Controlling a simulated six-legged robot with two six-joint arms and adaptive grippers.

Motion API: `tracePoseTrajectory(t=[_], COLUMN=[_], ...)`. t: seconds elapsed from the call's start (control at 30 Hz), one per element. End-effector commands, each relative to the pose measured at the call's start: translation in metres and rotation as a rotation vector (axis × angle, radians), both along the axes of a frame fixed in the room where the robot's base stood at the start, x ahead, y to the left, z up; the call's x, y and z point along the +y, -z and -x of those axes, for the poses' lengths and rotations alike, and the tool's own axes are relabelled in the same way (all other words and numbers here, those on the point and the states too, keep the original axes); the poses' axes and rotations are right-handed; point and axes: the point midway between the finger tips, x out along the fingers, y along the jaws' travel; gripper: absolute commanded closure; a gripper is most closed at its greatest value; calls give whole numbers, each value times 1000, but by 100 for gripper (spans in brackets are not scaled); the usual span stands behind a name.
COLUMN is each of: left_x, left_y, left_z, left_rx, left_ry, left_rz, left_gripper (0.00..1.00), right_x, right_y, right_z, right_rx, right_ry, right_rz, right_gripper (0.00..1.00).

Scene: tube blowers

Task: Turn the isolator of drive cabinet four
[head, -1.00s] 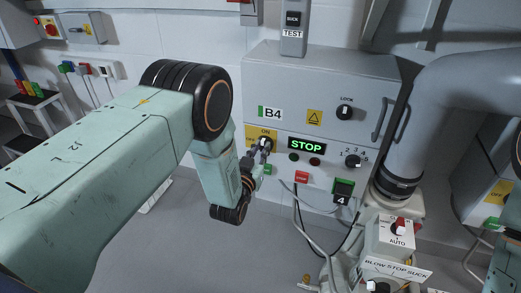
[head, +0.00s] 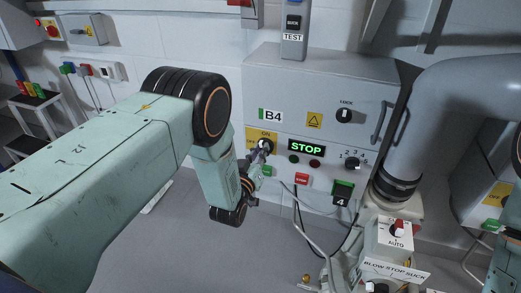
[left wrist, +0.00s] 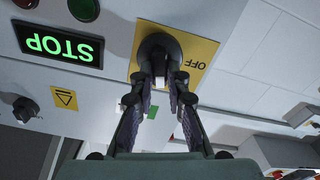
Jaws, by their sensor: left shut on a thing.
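The grey drive cabinet (head: 370,92) labelled B4 hangs on the wall in the head view. Its isolator (head: 266,144) is a black rotary knob on a yellow plate marked ON at the top. In the left wrist view, which is upside down, the black isolator knob (left wrist: 158,43) sits on the yellow plate (left wrist: 203,48) with OFF readable. My left gripper (head: 264,150) is at the isolator, its fingers (left wrist: 165,80) shut on the knob's handle. The fingers hide part of the knob, so its exact angle is unclear. My right gripper is out of view.
The lit STOP display (head: 306,147), a red button (head: 302,179) and a numbered selector (head: 352,163) are beside the isolator. The LOCK knob (head: 344,115) is higher up. A large grey pipe (head: 430,120) and cables stand at the right.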

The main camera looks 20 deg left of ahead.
Motion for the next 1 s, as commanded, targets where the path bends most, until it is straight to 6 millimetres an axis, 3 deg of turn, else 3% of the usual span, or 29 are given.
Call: tracePoseTrajectory(t=[1.0], left_x=[7], left_y=[7], left_z=[0], left_rx=[34], left_ry=[-1], left_rz=[956], left_gripper=[100], right_x=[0], right_y=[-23], right_z=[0], right_rx=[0], right_ry=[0], right_rz=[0], right_gripper=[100])
